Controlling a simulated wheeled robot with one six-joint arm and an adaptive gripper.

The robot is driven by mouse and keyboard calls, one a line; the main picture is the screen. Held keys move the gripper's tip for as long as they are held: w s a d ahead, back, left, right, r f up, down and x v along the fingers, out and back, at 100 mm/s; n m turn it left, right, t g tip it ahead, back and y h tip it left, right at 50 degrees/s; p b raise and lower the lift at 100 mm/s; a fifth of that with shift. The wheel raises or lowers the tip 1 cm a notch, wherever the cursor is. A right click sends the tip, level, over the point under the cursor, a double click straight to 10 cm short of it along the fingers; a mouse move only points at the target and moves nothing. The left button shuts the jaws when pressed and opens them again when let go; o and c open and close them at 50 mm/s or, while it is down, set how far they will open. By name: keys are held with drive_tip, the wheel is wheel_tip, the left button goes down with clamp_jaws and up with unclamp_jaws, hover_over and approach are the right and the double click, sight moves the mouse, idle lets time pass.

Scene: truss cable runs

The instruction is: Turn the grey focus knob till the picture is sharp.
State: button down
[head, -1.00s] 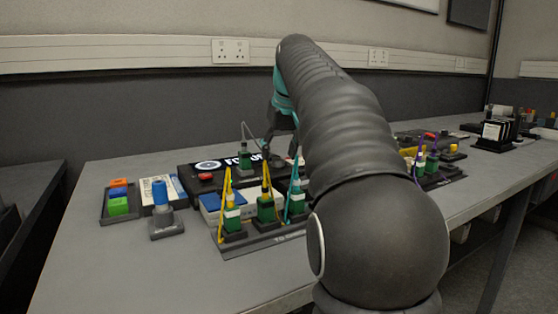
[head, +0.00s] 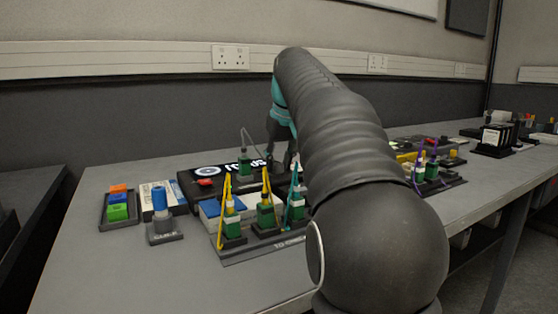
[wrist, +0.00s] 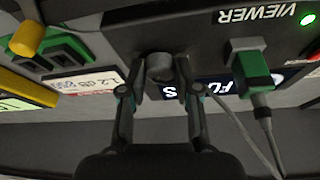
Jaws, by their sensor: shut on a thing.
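The grey focus knob (wrist: 159,66) sits on the front of the black viewer box (wrist: 205,30) in the wrist view. My gripper (wrist: 160,88) is shut on the knob, one finger on each side. In the head view the screen (head: 235,168) shows a round blue and white mark beside white letters, too small to judge closely. There my gripper (head: 282,152) is at the box's right end, and my arm hides the knob.
A green plug (wrist: 256,85) with a grey cable is close beside my gripper. Several green plugs with yellow and teal cables stand on a rack (head: 265,248) before the viewer. A blue-topped post (head: 160,200) and a block tray (head: 118,210) are at left.

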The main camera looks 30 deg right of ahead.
drive_tip(key=m+p, duration=0.1)
drive_tip(key=m+h+p, duration=0.1)
drive_tip(key=m, duration=0.1)
drive_tip(key=shift+a+r+g+p, duration=0.15)
drive_tip(key=shift+r+g+p, duration=0.05)
drive_tip(key=shift+g+p, duration=0.15)
drive_tip(key=shift+w+f+m+g+h+p, duration=0.15)
drive_tip(key=shift+m+h+p, duration=0.3)
drive_tip(key=shift+m+p, duration=0.55)
drive_tip(key=shift+f+m+g+h+p, duration=0.15)
drive_tip(key=shift+m+h+p, duration=0.4)
drive_tip(key=shift+m, duration=0.85)
drive_tip(key=shift+r, duration=0.1)
drive_tip(key=c, duration=0.8)
unclamp_jaws()
drive_tip(key=shift+a+r, duration=0.1)
drive_tip(key=v, duration=1.1)
drive_tip(key=shift+r, duration=0.45)
